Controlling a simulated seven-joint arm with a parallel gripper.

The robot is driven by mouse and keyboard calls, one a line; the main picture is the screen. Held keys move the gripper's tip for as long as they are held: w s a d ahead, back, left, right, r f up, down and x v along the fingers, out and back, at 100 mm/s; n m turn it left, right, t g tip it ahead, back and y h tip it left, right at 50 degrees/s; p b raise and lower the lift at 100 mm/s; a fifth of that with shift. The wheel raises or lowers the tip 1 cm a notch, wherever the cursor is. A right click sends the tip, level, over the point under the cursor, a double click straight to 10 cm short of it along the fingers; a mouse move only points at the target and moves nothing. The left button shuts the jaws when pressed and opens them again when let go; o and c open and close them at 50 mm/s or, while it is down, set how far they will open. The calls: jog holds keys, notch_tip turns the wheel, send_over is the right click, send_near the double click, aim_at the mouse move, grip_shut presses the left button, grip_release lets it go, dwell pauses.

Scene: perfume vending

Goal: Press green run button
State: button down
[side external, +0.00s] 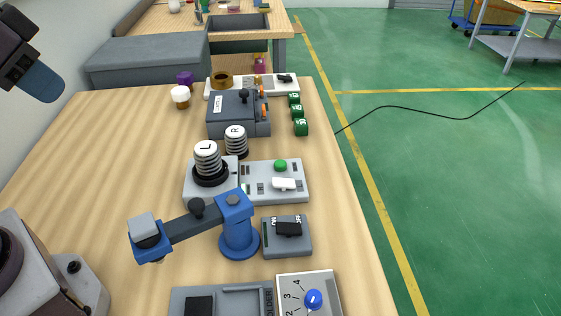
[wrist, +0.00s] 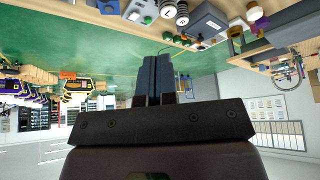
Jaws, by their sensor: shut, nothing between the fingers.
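The round green button (side external: 280,165) sits on a light grey control panel (side external: 300,192) in the middle of the table. A white switch or lever (side external: 284,184) is just in front of it. In the wrist view, a small green dot that looks like the button (wrist: 148,20) shows near the top edge. My gripper (side external: 48,90) is at the upper left of the side view, raised and well apart from the button. In the wrist view its two dark fingers (wrist: 157,58) are together, with nothing held.
Springs marked L (side external: 207,158) and R (side external: 236,140) stand left of and behind the panel. A blue jointed model arm (side external: 238,238) and an ON/OFF switch box (side external: 287,237) are in front. Bare wood lies at left.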

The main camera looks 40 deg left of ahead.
jog(key=shift+f, duration=0.1)
dwell(0.7)
jog(key=w+d+f+n+h, duration=0.1)
jog(key=w+d+f+n, duration=0.25)
jog(key=w+f, duration=0.45)
jog(key=w+d+f+n+g+h, duration=0.1)
jog(key=w+d+f+n, duration=0.2)
jog(key=w+f+n, duration=0.5)
jog(key=w+d+f+n+h, duration=0.1)
jog(key=w+d+f+n, duration=0.3)
jog(key=w, duration=0.6)
jog(key=w+a+n+t+y, duration=0.1)
jog(key=w+n+t, duration=0.3)
jog(key=w+n, duration=0.5)
jog(key=shift+w+a+f+n+y, duration=0.3)
jog(key=shift+w+a+n, duration=0.1)
jog(key=shift+a, duration=0.1)
